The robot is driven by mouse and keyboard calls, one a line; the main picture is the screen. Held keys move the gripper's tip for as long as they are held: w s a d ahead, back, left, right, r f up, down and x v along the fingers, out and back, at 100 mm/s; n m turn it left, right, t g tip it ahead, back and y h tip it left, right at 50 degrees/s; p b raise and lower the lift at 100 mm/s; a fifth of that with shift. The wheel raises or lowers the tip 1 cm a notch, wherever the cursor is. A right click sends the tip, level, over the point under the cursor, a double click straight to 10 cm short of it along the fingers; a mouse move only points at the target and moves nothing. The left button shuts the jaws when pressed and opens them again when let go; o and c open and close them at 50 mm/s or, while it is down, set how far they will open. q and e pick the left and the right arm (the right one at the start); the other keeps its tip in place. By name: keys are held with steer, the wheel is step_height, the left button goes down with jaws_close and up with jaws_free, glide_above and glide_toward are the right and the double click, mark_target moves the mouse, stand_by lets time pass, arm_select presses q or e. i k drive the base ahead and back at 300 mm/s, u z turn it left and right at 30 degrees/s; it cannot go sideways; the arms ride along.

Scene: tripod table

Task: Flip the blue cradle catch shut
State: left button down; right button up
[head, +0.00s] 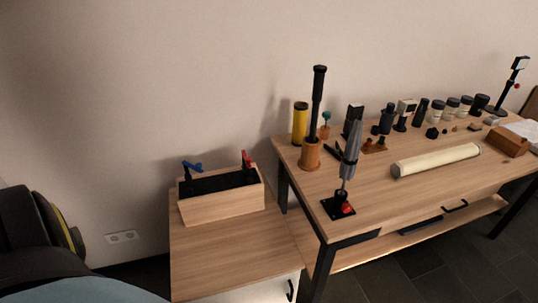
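The blue catch (193,167) is at the back left of a wooden cradle box (222,204). Its blue lever sticks up above the rim and slants to the right, so it looks open. A red catch (246,159) stands up at the box's back right. The box has a dark inside (217,184) whose contents are too dark to tell apart. The box sits on a low wooden cabinet (235,243). Neither of my grippers is in view.
A longer wooden table (375,210) stands to the right, higher than the cabinet. It holds a folded grey tripod (351,153), a black pole in a brown cup (310,155), a yellow cylinder (300,124), a cream roll (437,160) and several bottles. The cabinet top before the box is clear.

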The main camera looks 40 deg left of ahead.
mark_target(198, 166)
steer(key=z, duration=0.7)
steer(key=i, duration=0.65)
steer(key=u, duration=2.05)
steer(key=i, duration=0.5)
steer(key=u, duration=0.05)
